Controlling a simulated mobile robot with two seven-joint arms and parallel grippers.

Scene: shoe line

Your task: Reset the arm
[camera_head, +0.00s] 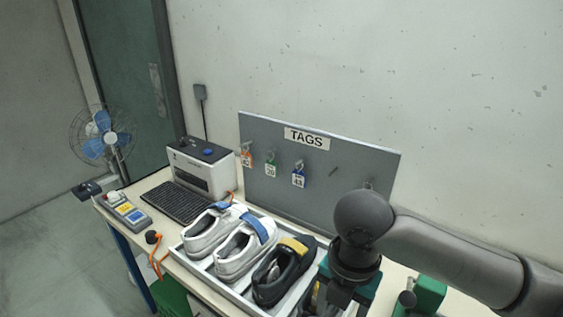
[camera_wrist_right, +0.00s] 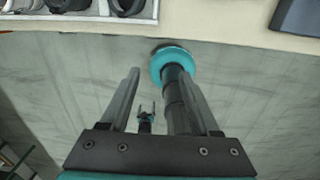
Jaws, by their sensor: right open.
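My right arm comes in from the right in the head view, its dark wrist over the right end of the shoe tray; its fingers are hidden there. In the right wrist view my right gripper (camera_wrist_right: 160,72) is open, with nothing between its fingers. It hangs over the grey floor, off the table edge. My left gripper does not show in the head view. Two white shoes with blue on top (camera_head: 209,228) (camera_head: 245,248) and a black shoe with a yellow strap (camera_head: 283,270) sit in the tray (camera_head: 231,291).
A printer (camera_head: 204,166), keyboard (camera_head: 174,201) and button box (camera_head: 124,209) stand left. A green object (camera_head: 430,293) is at right.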

